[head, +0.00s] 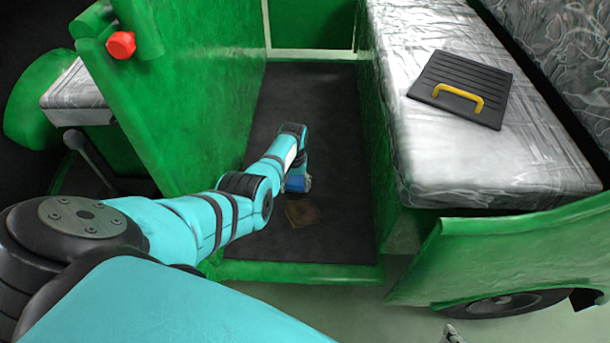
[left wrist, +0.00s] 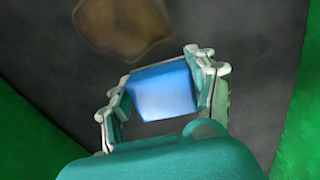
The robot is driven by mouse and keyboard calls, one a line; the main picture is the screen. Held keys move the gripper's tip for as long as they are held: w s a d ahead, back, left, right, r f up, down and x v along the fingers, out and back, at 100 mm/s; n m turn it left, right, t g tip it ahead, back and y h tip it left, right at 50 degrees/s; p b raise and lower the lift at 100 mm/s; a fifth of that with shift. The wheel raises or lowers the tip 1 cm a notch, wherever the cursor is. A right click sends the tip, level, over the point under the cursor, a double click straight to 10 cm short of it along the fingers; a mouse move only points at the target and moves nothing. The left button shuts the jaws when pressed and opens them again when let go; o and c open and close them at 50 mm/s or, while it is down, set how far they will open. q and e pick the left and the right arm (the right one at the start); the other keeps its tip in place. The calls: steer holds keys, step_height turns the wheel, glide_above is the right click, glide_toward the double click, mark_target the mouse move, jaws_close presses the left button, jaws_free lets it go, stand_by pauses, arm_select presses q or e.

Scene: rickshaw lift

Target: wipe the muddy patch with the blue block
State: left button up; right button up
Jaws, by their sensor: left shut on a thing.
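The blue block (head: 297,185) is held low over the dark floor of the green rickshaw. My left gripper (head: 304,181) is shut on it; in the left wrist view the block (left wrist: 165,92) sits between the gripper's fingers (left wrist: 155,86). The muddy patch (head: 302,213) is a brown stain on the floor mat, just in front of the block in the head view. In the left wrist view the patch (left wrist: 125,25) lies beyond the block, apart from it in the picture. I cannot tell whether the block touches the floor. A small tip of my right gripper (head: 453,334) shows at the bottom edge.
The dark floor mat (head: 330,120) lies between a green panel (head: 215,90) on the left and the plastic-covered seat (head: 440,140) on the right. A black lid with a yellow handle (head: 462,88) rests on the seat. A green sill (head: 300,272) edges the floor in front.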

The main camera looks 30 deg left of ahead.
arm_select(q)
steer(key=shift+r+p, duration=0.6)
steer(key=shift+r, duration=0.05)
steer(key=shift+r+p, duration=0.5)
steer(key=shift+p, duration=0.1)
steer(key=shift+r, duration=0.3)
arm_select(e)
steer(key=s+d+f+g+h, duration=0.1)
steer(key=s+d+g, duration=0.1)
steer(key=s+g, duration=0.3)
arm_select(q)
steer(key=shift+r+p, duration=0.5)
steer(key=shift+p, duration=0.35)
steer(key=shift+r+p, duration=0.5)
steer(key=shift+p, duration=0.1)
arm_select(e)
steer(key=s+x, duration=0.1)
steer(key=x, duration=0.5)
steer(key=shift+f+t, duration=0.4)
steer(key=shift+w, duration=0.1)
